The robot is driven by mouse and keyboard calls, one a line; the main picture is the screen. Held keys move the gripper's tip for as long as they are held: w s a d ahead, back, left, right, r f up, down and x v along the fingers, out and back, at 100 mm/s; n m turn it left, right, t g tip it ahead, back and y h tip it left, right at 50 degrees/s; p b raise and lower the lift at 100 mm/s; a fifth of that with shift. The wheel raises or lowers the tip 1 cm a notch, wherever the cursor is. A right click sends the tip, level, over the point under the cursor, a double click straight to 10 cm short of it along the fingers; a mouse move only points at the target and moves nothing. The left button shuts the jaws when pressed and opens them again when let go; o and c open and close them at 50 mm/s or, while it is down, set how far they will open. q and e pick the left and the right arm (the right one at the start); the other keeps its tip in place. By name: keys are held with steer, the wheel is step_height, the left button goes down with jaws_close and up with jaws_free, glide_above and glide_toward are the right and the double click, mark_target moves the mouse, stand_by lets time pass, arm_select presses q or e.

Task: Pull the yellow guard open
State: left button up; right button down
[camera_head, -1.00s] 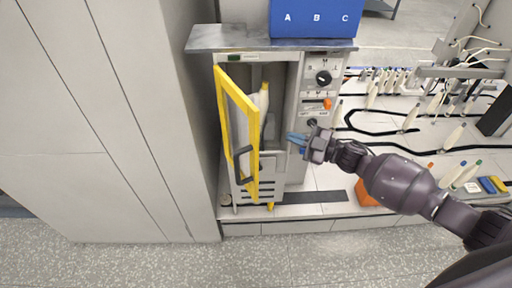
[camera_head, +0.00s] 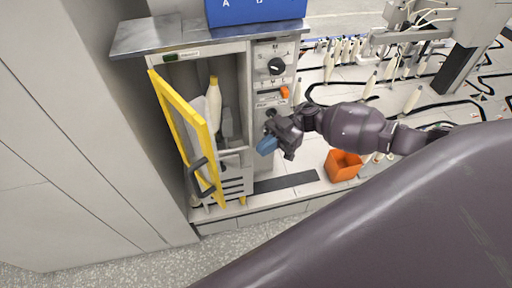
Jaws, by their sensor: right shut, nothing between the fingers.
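The yellow guard (camera_head: 184,118) is a framed door with a clear pane and a dark handle (camera_head: 199,176). It stands swung open on the left side of the grey machine cabinet (camera_head: 246,100), and the cabinet's inside shows behind it. A white bobbin with a yellow tip (camera_head: 214,104) stands upright inside. My right gripper (camera_head: 266,146) has blue fingertips and is shut and empty. It is in front of the cabinet's right side, below the control panel, apart from the guard and its handle. My left gripper is not in view.
A blue box marked with letters (camera_head: 252,10) sits on the metal top (camera_head: 168,35). Many bobbins stand behind on the right. A tall pale wall is close on the left. My own dark body part covers the lower right.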

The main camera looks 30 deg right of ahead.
steer(key=s+a+p, duration=0.1)
steer(key=s+a, duration=0.1)
steer(key=a, duration=0.9)
steer(key=shift+s+a, duration=0.15)
steer(key=shift+a, duration=0.25)
steer(key=shift+a+r+p, duration=0.1)
steer(key=shift+p, duration=0.25)
